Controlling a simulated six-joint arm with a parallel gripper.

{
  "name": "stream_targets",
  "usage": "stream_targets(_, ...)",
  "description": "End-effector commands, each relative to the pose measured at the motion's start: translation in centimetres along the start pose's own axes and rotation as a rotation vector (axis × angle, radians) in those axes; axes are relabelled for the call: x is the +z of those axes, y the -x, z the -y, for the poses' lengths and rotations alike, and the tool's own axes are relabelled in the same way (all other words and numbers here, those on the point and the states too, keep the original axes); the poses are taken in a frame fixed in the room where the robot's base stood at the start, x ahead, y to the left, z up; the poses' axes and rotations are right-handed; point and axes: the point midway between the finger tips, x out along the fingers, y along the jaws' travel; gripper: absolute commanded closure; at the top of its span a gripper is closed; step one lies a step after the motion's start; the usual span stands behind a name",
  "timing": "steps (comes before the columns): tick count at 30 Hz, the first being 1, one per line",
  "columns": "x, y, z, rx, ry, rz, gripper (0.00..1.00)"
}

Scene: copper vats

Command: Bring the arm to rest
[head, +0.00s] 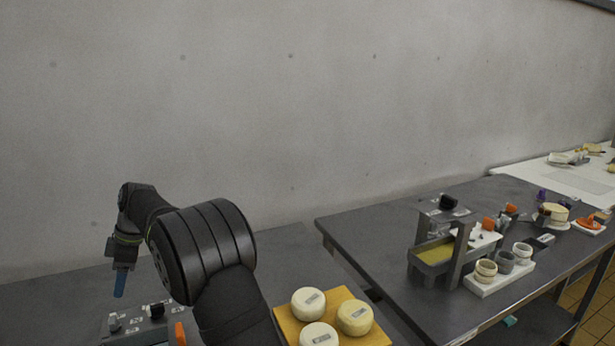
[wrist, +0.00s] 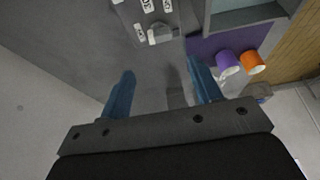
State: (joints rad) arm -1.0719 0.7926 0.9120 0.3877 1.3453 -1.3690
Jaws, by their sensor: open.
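My gripper (head: 120,284) hangs at the left of the head view, blue fingers pointing down, above the grey table (head: 50,308) near the wall. In the wrist view the two blue fingers of my gripper (wrist: 160,72) stand apart with nothing between them. My black arm covers part of the table in the head view.
Below my gripper is a labelled panel (head: 135,322) with small knobs. A yellow board (head: 286,321) bears three pale round cheeses. A second table (head: 360,232) at right holds a grey press and small cups. The wrist view shows purple (wrist: 228,62) and orange (wrist: 251,62) cylinders.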

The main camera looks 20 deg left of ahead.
Motion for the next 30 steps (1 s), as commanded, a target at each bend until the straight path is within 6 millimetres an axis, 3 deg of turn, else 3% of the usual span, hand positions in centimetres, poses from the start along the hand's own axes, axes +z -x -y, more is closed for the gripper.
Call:
stream_targets(9, 0.0, -6.6, 0.1, -0.003, 0.0, 0.001, 0.42)
stream_targets(15, 0.0, -9.8, 0.0, -0.001, 0.001, 0.0, 0.42)
stream_targets(21, -0.1, -11.4, 0.0, 0.001, 0.001, 0.0, 0.42)
stream_targets(30, -0.1, -11.7, 0.0, 0.001, 0.0, 0.0, 0.42)
